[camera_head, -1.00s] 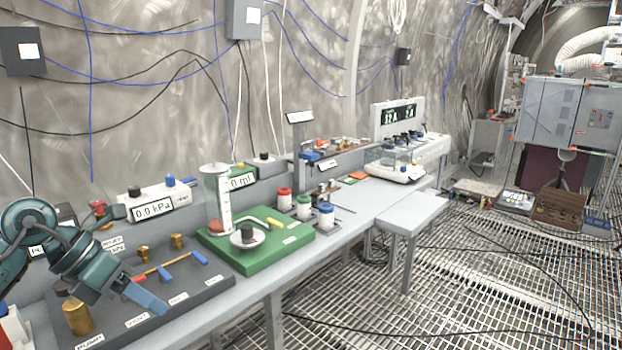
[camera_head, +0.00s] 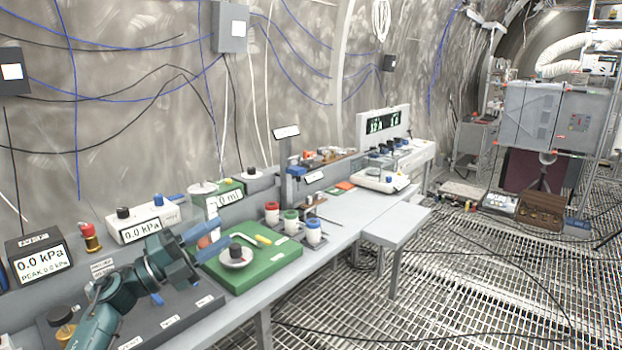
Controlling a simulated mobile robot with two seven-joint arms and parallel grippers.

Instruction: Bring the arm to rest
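My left arm comes in from the lower left, teal and dark. Its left gripper (camera_head: 212,240) has blue fingers that stand apart, with no object seen held between them. The fingers hang in front of the clear cylinder on the green board (camera_head: 280,262) and partly hide it. A bit of the cylinder's red content shows between the fingers. Whether they touch the cylinder cannot be told. The grey valve panel (camera_head: 195,312) lies below the arm, which hides much of it. My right gripper is not in view.
Pressure readouts (camera_head: 42,258) line the bench's back. A lower side table (camera_head: 397,226) juts right. The grated floor (camera_head: 440,290) is mostly open, with cables.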

